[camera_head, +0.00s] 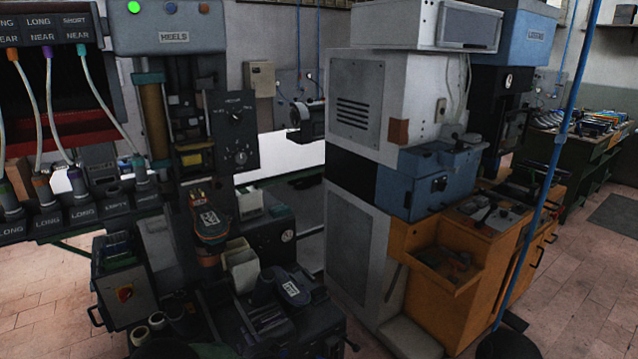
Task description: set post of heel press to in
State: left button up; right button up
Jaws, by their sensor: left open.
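The heel press (180,35), marked HEELS, stands at the left with a green lamp lit on its head. A brass-coloured column with teal collars (155,120) stands at its left side. A brown and dark shoe-like piece (210,225) sits low in front of the press, below its head. The part carrying it is mostly hidden in shadow, and I cannot tell which part is the post or its position. My left gripper is low in the picture, hard to separate from the dark machine base, and holds nothing that I can make out. My right gripper is not in view.
A rack with coloured tubes (70,120) and labelled sockets stands at far left. A control panel with dials (238,130) is right of the press head. A white and grey cabinet (355,110) and an orange bench with an open drawer (445,265) stand right. Tiled floor shows far right.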

pick_arm(q)
jog(key=s+d+f+n+g+h, duration=0.2)
jog(key=s+d+f+n+h, duration=0.1)
jog(key=s+f, duration=0.4)
jog(key=s+d+f+n+g+h, duration=0.2)
jog(key=s+f+h, duration=0.25)
jog(key=f, duration=0.45)
jog(key=s+d+f+n+g+h, duration=0.1)
jog(key=s+f+n+g, duration=0.1)
jog(key=s, duration=0.6)
jog(key=s+d+f+n+g+h, duration=0.1)
jog(key=s+d+n+g, duration=0.1)
jog(key=s, duration=0.6)
jog(key=s+d+f+n+g+h, duration=0.1)
jog(key=s+n+g, duration=0.3)
jog(key=s, duration=0.4)
jog(key=shift+d+f+h, duration=0.35)
jog(key=shift+d+f, duration=0.4)
jog(key=shift+f, duration=0.1)
